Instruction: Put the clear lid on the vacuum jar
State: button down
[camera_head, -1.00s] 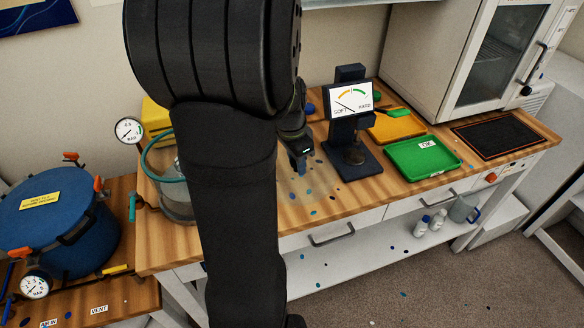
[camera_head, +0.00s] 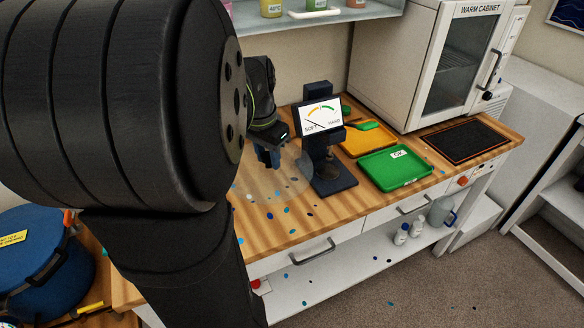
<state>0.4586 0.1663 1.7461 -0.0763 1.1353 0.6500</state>
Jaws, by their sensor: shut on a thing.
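My gripper (camera_head: 268,158) is over the wooden bench, left of the dial tester, its fingers pointing down. It is shut on the clear lid (camera_head: 275,184), a faint see-through disc just below the fingers. The bench shows through the lid, and its exact edge and its height above the wood are hard to tell. The vacuum jar is not visible now; my large dark arm covers the left part of the bench.
The soft/hard dial tester (camera_head: 322,150) stands right of my gripper. A green tray (camera_head: 397,168), an orange tray (camera_head: 352,144) and a black mat (camera_head: 464,138) lie further right. The warm cabinet (camera_head: 395,70) stands behind. Blue spots dot the bench. A blue pot (camera_head: 35,265) is lower left.

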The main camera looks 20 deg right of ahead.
jog(key=w+a+r+n, duration=0.2)
jog(key=a+r, duration=0.1)
jog(key=a, duration=0.6)
jog(key=w+a+r+n, duration=0.1)
jog(key=w+a+r, duration=0.25)
jog(key=a, duration=0.45)
jog(key=w+a+r+n, duration=0.1)
jog(key=a+r+n, duration=0.15)
jog(key=a, duration=0.65)
jog(key=shift+m+t, duration=0.3)
jog(key=shift+m, duration=0.05)
jog(key=shift+w+f, duration=0.2)
jog(key=shift+f, duration=2.75)
jog(key=shift+f, duration=0.55)
jog(key=c, duration=1)
grip_release()
notch_tip(320, 180, up, 8)
